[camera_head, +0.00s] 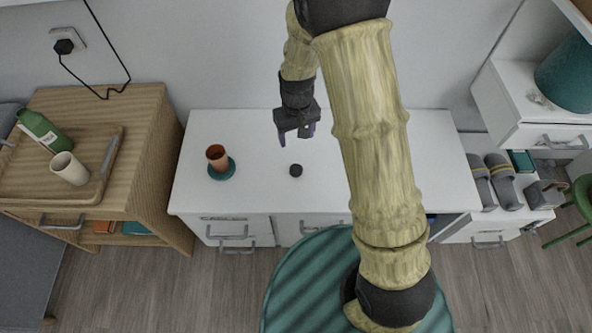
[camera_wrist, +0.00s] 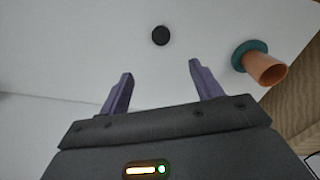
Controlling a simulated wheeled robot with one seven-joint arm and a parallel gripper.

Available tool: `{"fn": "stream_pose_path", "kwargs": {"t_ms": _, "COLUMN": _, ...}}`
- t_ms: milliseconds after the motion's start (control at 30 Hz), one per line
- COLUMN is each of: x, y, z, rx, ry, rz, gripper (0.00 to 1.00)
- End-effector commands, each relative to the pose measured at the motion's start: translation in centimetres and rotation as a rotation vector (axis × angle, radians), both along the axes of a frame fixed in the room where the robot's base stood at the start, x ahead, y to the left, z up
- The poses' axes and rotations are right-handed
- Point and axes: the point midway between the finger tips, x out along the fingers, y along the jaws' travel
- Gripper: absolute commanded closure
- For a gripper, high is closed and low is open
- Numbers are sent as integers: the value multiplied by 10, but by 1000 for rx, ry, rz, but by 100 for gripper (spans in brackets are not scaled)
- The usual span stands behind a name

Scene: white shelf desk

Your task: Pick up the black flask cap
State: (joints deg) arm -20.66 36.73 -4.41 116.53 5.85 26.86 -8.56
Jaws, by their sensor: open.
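The black flask cap (camera_head: 296,170) is a small dark disc lying on the white desk top (camera_head: 265,195), near its middle. It also shows in the wrist view (camera_wrist: 160,35), ahead of the fingertips and roughly between their lines. My gripper (camera_head: 297,138) is open and empty, with its two purple fingers apart. In the head view it appears just behind the cap, and it does not touch the cap. In the wrist view my gripper (camera_wrist: 160,72) shows clear space between the fingers.
An orange-brown cup (camera_head: 217,155) stands on a teal saucer (camera_head: 230,172) left of the cap. A wooden cabinet (camera_head: 150,130) with a tray (camera_head: 103,185), a green bottle (camera_head: 42,130) and a white cup (camera_head: 70,168) stands farther left. The desk around the cap is clear.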

Motion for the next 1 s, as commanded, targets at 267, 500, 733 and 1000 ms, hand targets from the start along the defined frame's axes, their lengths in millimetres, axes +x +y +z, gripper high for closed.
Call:
{"fn": "stream_pose_path", "kwargs": {"t_ms": 267, "x": -1, "y": 0, "z": -51, "rx": -1, "ry": 4, "rz": 1, "gripper": 35}}
{"fn": "stream_pose_path", "kwargs": {"t_ms": 500, "x": -1, "y": 0, "z": -94, "rx": -1, "ry": 4, "rz": -1, "gripper": 35}}
{"fn": "stream_pose_path", "kwargs": {"t_ms": 733, "x": -1, "y": 0, "z": -115, "rx": -1, "ry": 2, "rz": 0, "gripper": 35}}
{"fn": "stream_pose_path", "kwargs": {"t_ms": 1000, "x": -1, "y": 0, "z": -115, "rx": 0, "ry": 1, "rz": 0, "gripper": 35}}
